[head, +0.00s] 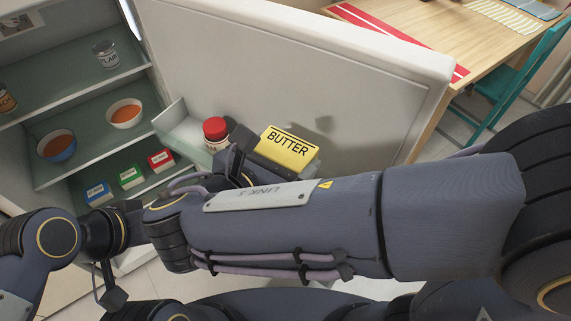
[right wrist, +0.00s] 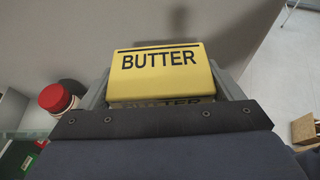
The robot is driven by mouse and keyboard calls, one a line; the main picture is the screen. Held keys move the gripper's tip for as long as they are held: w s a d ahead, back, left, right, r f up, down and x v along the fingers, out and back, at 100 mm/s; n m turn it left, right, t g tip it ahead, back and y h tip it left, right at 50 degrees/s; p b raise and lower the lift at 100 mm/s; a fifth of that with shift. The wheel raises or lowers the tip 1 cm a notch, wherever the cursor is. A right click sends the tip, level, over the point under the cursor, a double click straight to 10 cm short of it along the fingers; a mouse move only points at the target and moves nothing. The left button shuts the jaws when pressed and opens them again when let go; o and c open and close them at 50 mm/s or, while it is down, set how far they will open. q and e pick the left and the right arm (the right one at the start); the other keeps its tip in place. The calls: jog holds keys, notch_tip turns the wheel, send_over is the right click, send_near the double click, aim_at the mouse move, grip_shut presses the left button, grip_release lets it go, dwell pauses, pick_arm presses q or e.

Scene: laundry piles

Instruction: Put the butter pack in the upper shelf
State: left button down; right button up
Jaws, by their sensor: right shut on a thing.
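The yellow butter pack (head: 288,146), with BUTTER in black letters, is held in my right gripper (head: 280,157) in front of the open fridge door. In the right wrist view the pack (right wrist: 160,72) sits between the two grey fingers of the gripper (right wrist: 163,90), which is shut on it. The fridge's upper shelf (head: 62,88) is at the left of the head view, left of the pack. It holds a can (head: 106,54) and a jar (head: 6,100). My left arm is at the lower left; its gripper is partly hidden and its jaws are unclear.
A lower shelf holds two bowls of orange food (head: 125,113) (head: 57,146). Below are blue, green (head: 130,176) and red boxes. The fridge door (head: 300,60) carries a bin with a red-lidded jar (head: 215,133). A wooden table (head: 450,35) and teal chair (head: 512,85) stand right.

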aim_at(286, 157)
jog(key=w+f, duration=0.1)
jog(key=f, duration=0.1)
jog(key=w+d+f, duration=0.1)
jog(key=shift+w+f, duration=0.35)
jog(key=shift+f, duration=0.05)
jog(key=f, duration=0.2)
jog(key=w+f+b, duration=0.1)
jog(key=f, duration=0.1)
jog(key=shift+w+d+f, duration=0.15)
jog(key=shift+f, duration=0.2)
jog(key=shift+f+b, duration=0.4)
jog(key=shift+f, duration=0.2)
jog(key=o, duration=1)
jog(key=shift+c, duration=0.2)
jog(key=shift+r, duration=0.1)
